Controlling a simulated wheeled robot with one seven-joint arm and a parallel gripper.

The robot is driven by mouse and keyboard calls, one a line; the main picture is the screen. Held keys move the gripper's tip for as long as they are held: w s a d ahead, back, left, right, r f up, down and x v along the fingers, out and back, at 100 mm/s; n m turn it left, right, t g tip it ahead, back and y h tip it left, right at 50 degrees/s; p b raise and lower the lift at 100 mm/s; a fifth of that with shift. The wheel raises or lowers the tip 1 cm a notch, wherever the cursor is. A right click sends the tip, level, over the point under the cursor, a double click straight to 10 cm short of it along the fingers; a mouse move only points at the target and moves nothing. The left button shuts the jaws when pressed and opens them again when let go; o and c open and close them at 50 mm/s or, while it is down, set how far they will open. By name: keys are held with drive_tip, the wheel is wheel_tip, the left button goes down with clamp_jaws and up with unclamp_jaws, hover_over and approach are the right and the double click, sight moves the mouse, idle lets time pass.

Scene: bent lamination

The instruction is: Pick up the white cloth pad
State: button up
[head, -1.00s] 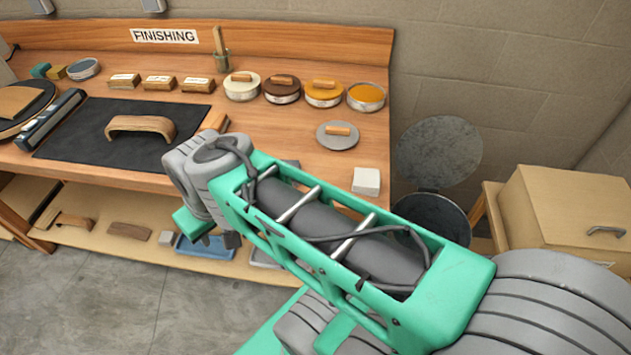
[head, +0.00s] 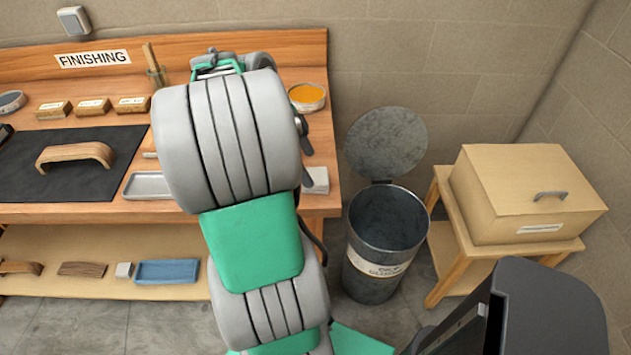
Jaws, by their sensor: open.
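The white cloth pad (head: 316,180) looks like a small pale square block. It lies on the bench top near the front right corner. My arm hides its left part. My arm rises in front of the bench and reaches over it, just left of the pad. My gripper's fingers do not show; they are hidden behind my arm links. I cannot tell how far the gripper is from the pad.
The bench (head: 318,115) holds a dark mat (head: 85,180) with a curved wooden piece (head: 75,155), a grey tray (head: 148,186) and an orange-filled tin (head: 307,97). An open metal bin (head: 375,270) stands right of the bench, near a lidded box (head: 525,195).

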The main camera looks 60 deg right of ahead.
sight(314, 176)
drive_tip(key=x, duration=0.4)
drive_tip(key=shift+s+f, duration=0.1)
drive_tip(key=shift+f, duration=0.25)
drive_tip(key=c, duration=1.4)
drive_tip(key=shift+r, duration=0.1)
drive_tip(key=shift+d+r, duration=0.1)
drive_tip(key=shift+r, duration=0.35)
drive_tip(key=r, duration=0.3)
drive_tip(key=shift+a, duration=0.3)
drive_tip(key=a+r, duration=0.3)
drive_tip(key=a, duration=0.1)
drive_tip(key=s+a+r+p, duration=0.1)
drive_tip(key=a+r, duration=0.2)
drive_tip(key=a, duration=0.2)
drive_tip(key=a+r+p, duration=0.1)
drive_tip(key=a+r, duration=0.2)
drive_tip(key=a, duration=0.1)
drive_tip(key=shift+s+a, duration=0.15)
drive_tip(key=shift+a, duration=0.1)
